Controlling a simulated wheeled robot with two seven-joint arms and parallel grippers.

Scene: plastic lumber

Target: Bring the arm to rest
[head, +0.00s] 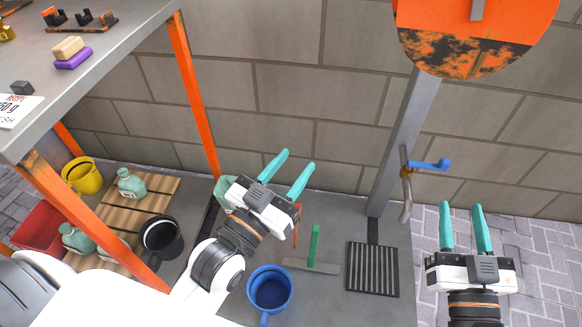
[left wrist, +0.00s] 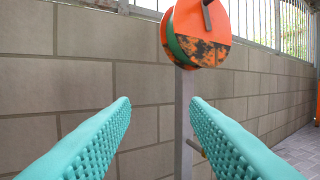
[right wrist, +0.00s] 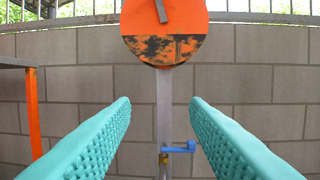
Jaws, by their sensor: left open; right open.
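My left gripper (head: 288,172) is open and empty, with its teal fingers pointing up and to the right in front of the block wall. In the left wrist view its fingers (left wrist: 160,140) stand apart with nothing between them. My right gripper (head: 463,228) is open and empty at the lower right, its fingers pointing up at the wall. In the right wrist view its fingers (right wrist: 160,140) are also apart, with the post and blue tap behind the gap.
A grey post with an orange reel (head: 480,35) and a blue-handled tap (head: 430,165) stands between the grippers and the wall. A grey table (head: 95,50) with orange legs is at left. A blue mug (head: 270,290), black pot (head: 161,237) and drain grate (head: 372,270) are below.

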